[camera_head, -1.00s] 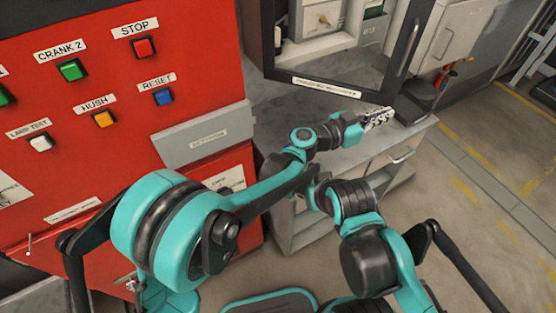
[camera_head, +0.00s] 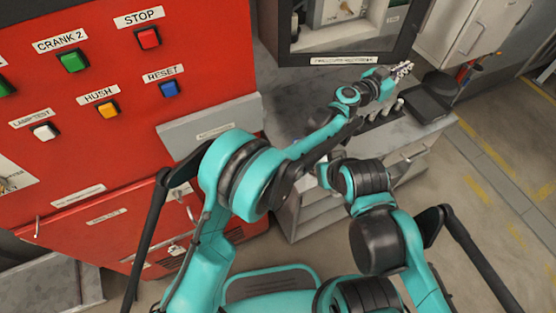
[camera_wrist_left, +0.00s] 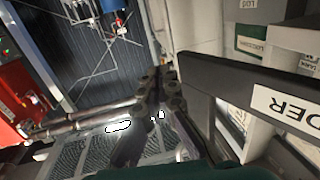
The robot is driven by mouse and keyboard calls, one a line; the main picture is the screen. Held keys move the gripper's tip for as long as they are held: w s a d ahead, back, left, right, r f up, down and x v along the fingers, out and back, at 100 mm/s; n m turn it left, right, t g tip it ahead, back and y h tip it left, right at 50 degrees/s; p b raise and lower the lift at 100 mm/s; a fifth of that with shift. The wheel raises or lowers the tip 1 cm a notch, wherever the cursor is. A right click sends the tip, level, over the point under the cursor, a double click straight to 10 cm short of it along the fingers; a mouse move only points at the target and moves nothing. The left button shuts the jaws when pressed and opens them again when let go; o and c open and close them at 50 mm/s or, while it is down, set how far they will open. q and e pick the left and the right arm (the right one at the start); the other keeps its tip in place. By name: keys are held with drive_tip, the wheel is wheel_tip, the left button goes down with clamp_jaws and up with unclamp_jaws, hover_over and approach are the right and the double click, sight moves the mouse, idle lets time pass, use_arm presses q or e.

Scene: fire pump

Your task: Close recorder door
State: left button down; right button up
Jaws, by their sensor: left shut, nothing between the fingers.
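The recorder door (camera_head: 345,60), a dark-framed glass door with a white label along its bottom, is on the cabinet above the grey counter. Its bottom edge runs nearly level across the head view. In the left wrist view the door frame (camera_wrist_left: 230,82) with the label ending "DER" crosses the right side; I cannot tell if it is fully shut. My left gripper (camera_head: 403,70) is shut and empty, near the door's lower right corner. Its dark fingers also show in the left wrist view (camera_wrist_left: 158,95); contact with the door is unclear. My right gripper is not visible.
A red panel with coloured buttons (camera_head: 110,90) stands at the left. Several small upright items (camera_head: 385,110) and a black box (camera_head: 428,100) sit on the counter (camera_head: 290,105). A pale cabinet (camera_head: 470,30) stands at the right. The floor on the right is clear.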

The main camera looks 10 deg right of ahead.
use_arm(q)
drive_tip(key=w+n+t+y+p, duration=0.2)
drive_tip(key=w+n+t+y, duration=0.3)
drive_tip(key=w, duration=1)
drive_tip(key=shift+w+t, duration=0.35)
drive_tip(key=shift+t, duration=0.15)
drive_tip(key=shift+r, duration=0.1)
